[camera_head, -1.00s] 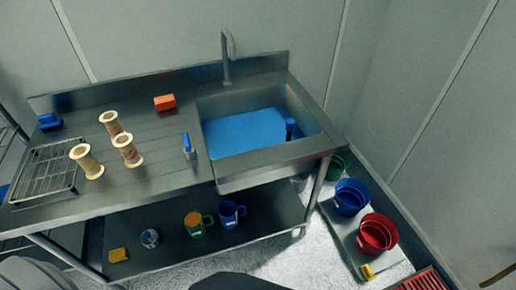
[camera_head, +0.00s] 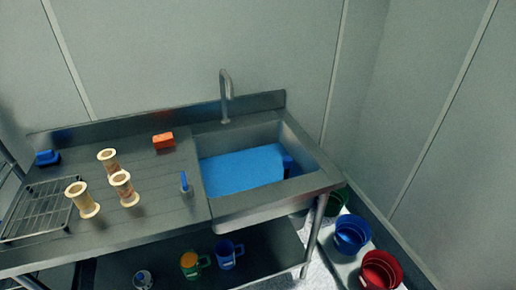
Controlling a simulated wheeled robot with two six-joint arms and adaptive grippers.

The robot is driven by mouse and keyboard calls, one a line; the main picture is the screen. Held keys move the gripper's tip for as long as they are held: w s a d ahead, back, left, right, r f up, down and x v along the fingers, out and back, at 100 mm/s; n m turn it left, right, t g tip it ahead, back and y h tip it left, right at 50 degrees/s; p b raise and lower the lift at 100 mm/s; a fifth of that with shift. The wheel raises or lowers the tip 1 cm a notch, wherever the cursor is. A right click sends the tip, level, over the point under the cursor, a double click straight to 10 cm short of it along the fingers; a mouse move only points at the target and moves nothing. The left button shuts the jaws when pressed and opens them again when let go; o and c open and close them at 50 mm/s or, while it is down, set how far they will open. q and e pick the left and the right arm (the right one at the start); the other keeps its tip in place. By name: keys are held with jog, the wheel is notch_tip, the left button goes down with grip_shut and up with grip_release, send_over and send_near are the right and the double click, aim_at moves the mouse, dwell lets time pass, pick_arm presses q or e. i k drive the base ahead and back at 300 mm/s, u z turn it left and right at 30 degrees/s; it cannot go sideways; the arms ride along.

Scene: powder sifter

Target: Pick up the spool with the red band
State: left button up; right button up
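Three cream-coloured spools stand upright on the left part of the steel counter. One spool (camera_head: 108,161) is at the back, a second spool (camera_head: 124,189) is in front of it, and a third spool (camera_head: 82,200) is at the left, by the wire rack. The back and middle spools show faint brownish or reddish marks around their middles. The view is too small and dim to tell which one has a red band. Neither of my grippers is in view.
The counter (camera_head: 150,222) holds a wire rack (camera_head: 37,208), an orange block (camera_head: 163,141), a blue-topped item (camera_head: 185,183) and a sink (camera_head: 240,166) with a tall faucet (camera_head: 226,95). Mugs stand on the lower shelf. A blue bucket (camera_head: 352,234) and red bucket (camera_head: 381,270) are at the right.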

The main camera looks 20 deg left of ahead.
aim_at(120, 180)
jog(key=u, duration=1.75)
jog(key=k, duration=1.15)
jog(key=z, duration=1.05)
jog(key=i, duration=1.1)
jog(key=u, duration=0.65)
jog(key=i, duration=0.6)
jog(key=u, duration=0.6)
